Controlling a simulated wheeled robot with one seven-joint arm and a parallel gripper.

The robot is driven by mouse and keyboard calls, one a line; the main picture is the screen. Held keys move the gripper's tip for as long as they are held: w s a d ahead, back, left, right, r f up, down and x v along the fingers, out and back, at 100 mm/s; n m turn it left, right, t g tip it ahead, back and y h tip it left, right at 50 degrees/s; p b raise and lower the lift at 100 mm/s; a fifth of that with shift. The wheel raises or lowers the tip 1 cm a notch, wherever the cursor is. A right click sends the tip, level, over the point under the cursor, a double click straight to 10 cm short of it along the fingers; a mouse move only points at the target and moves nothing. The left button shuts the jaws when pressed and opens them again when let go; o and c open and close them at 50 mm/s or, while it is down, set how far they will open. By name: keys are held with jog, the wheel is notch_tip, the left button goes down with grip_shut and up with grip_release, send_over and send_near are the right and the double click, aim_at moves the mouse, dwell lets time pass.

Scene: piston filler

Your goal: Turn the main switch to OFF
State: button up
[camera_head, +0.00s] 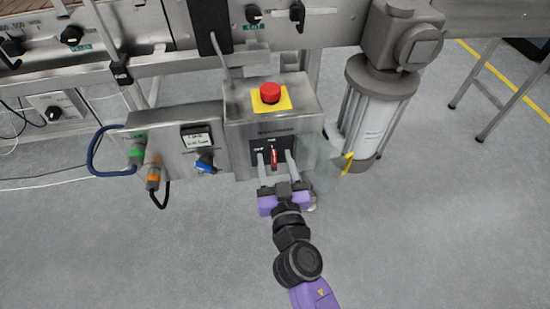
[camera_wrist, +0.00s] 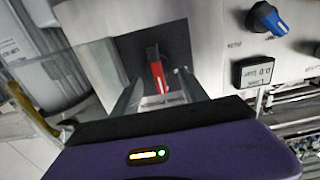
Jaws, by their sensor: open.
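The main switch (camera_head: 274,158) is a small red handle on a black plate, on the front of the steel control box (camera_head: 240,135). Its handle stands roughly upright in the head view. It also shows in the wrist view as a red and black handle (camera_wrist: 157,72). My gripper (camera_head: 276,164) is open, with its two grey fingers pointing at the plate, one on each side of the handle. In the wrist view the fingers (camera_wrist: 157,88) flank the handle with gaps showing. The plate's lettering is too small to read surely.
A red emergency stop button (camera_head: 270,93) on a yellow plate tops the box. To its left is a panel with a blue knob (camera_head: 206,162), a display (camera_head: 196,138) and cables. A motor cylinder (camera_head: 372,115) stands right. The floor in front is clear.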

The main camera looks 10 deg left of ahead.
jog(key=shift+w+a, duration=0.15)
jog(key=shift+w, duration=0.2)
grip_shut()
